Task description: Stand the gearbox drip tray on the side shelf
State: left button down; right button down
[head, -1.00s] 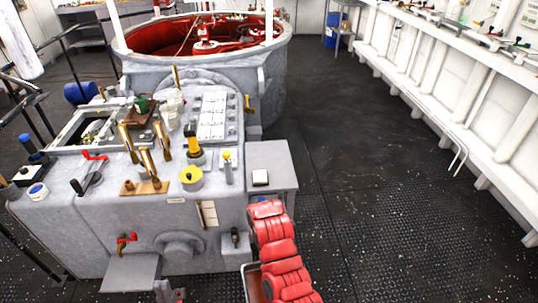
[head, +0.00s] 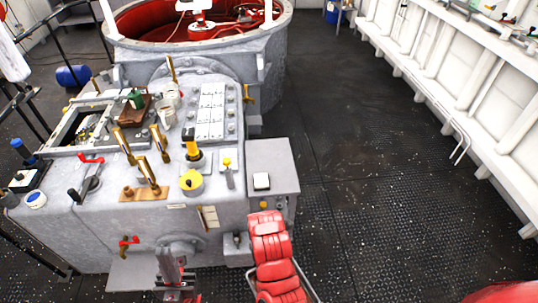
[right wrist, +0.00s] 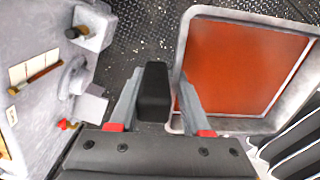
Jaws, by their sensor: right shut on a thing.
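The drip tray (right wrist: 245,70), with a grey rim and an orange-red inside, lies to the right of my right gripper (right wrist: 160,92) in the right wrist view. That gripper is shut on the tray's near side, a black block between its fingers. In the head view my red arm hides the right gripper and most of the tray. My left gripper (head: 174,280) is low in front of the console; its jaw opening is unclear. A small grey shelf (head: 132,272) juts low from the console's front; a flat-topped grey box (head: 272,155) adjoins its right side.
The grey console (head: 100,225) carries levers, knobs and mugs on top. A white switch block (head: 261,181) sits on the grey box. A large round vat (head: 240,60) stands behind. The dark studded floor (head: 400,200) is clear to the right, up to the white ribbed wall (head: 460,90).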

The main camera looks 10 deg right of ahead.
aim_at(270, 152)
jog(key=i, duration=1.6)
